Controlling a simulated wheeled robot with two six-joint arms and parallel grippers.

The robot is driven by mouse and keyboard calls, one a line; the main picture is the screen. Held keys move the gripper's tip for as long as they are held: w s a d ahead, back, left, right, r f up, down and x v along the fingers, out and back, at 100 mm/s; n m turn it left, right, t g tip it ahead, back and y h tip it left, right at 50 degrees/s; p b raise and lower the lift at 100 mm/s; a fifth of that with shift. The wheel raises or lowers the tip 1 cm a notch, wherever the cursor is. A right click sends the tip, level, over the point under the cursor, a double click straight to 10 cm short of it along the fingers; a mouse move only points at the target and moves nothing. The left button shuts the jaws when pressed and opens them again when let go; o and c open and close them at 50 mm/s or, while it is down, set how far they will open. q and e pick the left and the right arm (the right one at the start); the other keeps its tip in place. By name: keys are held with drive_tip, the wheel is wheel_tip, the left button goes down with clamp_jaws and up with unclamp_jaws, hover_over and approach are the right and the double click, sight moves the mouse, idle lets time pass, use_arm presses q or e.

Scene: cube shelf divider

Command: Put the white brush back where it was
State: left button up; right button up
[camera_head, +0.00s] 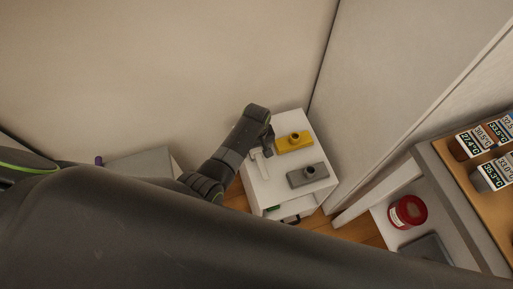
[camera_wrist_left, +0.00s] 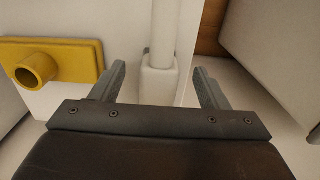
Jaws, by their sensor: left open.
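The white brush (camera_head: 261,167) lies near the left edge of the white cabinet top (camera_head: 285,199), partly under my left gripper (camera_head: 268,148). In the left wrist view the white brush (camera_wrist_left: 162,50) shows as a slim pale handle with a wider block at its near end. That block sits between the two spread fingers of my left gripper (camera_wrist_left: 162,85), with a visible gap on each side. The gripper is open and holds nothing. My right gripper is not in view.
A yellow block with a round socket (camera_head: 294,142) and a grey one (camera_head: 307,175) stand on the cabinet top beside the brush. The yellow block also shows close by in the left wrist view (camera_wrist_left: 75,60). A red jar (camera_head: 408,212) stands on a shelf at right.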

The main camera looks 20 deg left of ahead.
sight(256, 150)
use_arm(q)
drive_tip(key=shift+r, duration=0.1)
drive_tip(key=shift+r, duration=3.65)
